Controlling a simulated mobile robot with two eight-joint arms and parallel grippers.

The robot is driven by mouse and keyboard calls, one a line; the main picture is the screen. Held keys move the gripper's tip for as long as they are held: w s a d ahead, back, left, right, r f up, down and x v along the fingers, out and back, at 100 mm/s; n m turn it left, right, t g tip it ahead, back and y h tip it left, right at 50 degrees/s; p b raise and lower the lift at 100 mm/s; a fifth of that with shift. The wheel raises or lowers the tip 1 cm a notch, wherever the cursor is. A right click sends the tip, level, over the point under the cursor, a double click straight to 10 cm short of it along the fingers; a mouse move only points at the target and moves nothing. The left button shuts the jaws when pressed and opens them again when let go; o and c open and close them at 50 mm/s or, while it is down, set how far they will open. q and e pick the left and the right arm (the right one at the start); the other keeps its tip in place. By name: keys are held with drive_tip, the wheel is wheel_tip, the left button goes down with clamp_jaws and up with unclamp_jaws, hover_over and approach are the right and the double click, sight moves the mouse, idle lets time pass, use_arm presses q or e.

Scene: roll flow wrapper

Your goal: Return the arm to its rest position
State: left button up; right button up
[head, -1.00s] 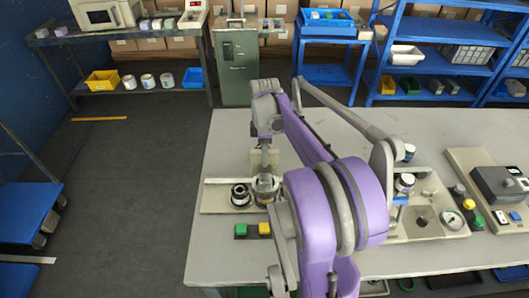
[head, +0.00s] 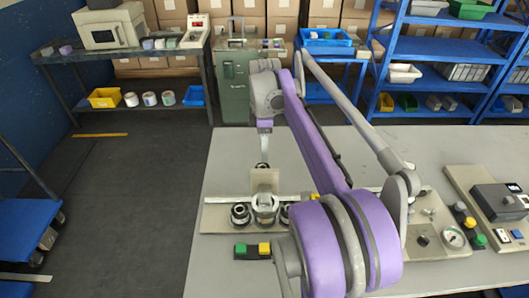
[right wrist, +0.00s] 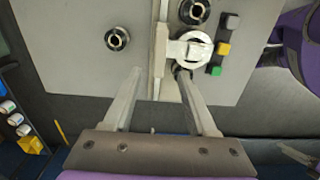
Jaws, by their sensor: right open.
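My right arm, purple and grey, crosses the bench in the head view. Its gripper (head: 264,152) hangs over the far side of a station plate, partly hidden by its own links. In the right wrist view the two fingers (right wrist: 160,75) are apart with nothing between them. A silver round fitting with a white top (head: 265,203) stands on the plate just beyond the fingertips; it also shows in the right wrist view (right wrist: 190,48). My left gripper is in neither view.
A gauge panel (head: 453,238) stands at right. The grey bench (head: 225,165) is bare at its far left. Blue shelves (head: 430,62) stand behind.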

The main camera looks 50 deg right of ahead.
idle(0.5)
drive_tip(key=s+a+f+m+t+h, duration=0.1)
drive_tip(key=a+f+m, duration=0.15)
drive_tip(key=a, duration=0.75)
drive_tip(key=a+f+m+t, duration=0.2)
drive_tip(key=a+f, duration=0.2)
drive_tip(key=a, duration=0.5)
drive_tip(key=s+a+f+m+t, duration=0.1)
drive_tip(key=s+a+f, duration=0.2)
drive_tip(key=a+f, duration=0.1)
drive_tip(key=s+a+f+m+t+y, duration=0.1)
drive_tip(key=s+a+f+m, duration=0.1)
drive_tip(key=a, duration=0.5)
drive_tip(key=shift+s+a+f, duration=0.25)
drive_tip(key=shift+s+f, duration=0.6)
drive_tip(key=shift+s, duration=0.2)
